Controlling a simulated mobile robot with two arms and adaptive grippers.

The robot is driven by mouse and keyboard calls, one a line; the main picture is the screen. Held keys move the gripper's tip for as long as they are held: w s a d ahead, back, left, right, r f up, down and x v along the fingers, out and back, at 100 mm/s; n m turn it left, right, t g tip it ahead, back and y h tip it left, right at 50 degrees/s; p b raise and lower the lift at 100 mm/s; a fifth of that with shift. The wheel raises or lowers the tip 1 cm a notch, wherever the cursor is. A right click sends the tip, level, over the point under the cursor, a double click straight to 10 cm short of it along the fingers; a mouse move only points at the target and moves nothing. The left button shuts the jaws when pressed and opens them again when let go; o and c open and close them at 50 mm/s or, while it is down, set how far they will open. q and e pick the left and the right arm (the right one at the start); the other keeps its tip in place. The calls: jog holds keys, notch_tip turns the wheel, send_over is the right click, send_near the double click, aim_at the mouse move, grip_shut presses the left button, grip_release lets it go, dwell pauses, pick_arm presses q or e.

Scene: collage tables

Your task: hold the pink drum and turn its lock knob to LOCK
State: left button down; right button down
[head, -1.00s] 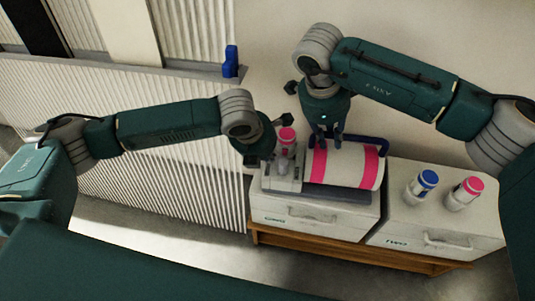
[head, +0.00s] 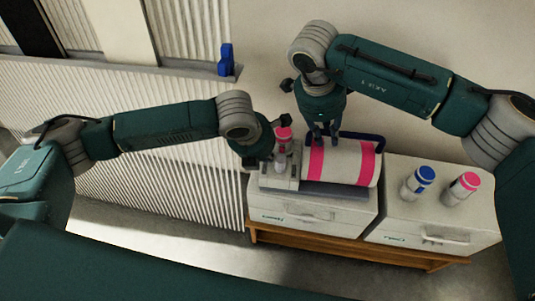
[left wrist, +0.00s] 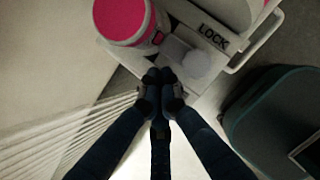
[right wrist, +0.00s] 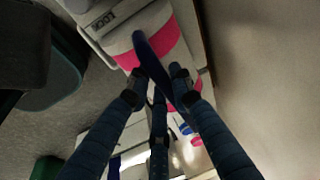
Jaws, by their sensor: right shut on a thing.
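The pink drum (head: 335,164), a white cylinder with pink bands, lies in a grey-white stand on the left cabinet. My right gripper (head: 323,140) is above the drum, shut on its dark blue bar handle (right wrist: 153,52), which passes between the fingers in the right wrist view. The LOCK label (left wrist: 213,38) shows in the left wrist view. A pale round piece (left wrist: 205,65) beside it may be the knob; its setting cannot be read. My left gripper (left wrist: 160,78) has its fingertips together, empty, near that piece. In the head view its fingers are mostly hidden.
A pink-capped bottle (head: 283,135) stands close to my left gripper, at the stand's left end. A blue-capped bottle (head: 418,184) and another pink-capped bottle (head: 460,188) stand on the right cabinet (head: 440,215). A blue object (head: 226,62) sits on the ledge behind.

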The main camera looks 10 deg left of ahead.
pick_arm(q)
jog(key=a+r, duration=0.7)
jog(key=r, duration=0.2)
jog(key=shift+s+r, duration=0.15)
jog(key=shift+s, duration=0.1)
pick_arm(e)
jog(key=c, duration=1.5)
grip_release()
jog(key=shift+o, duration=0.2)
jog(key=v, duration=1.2)
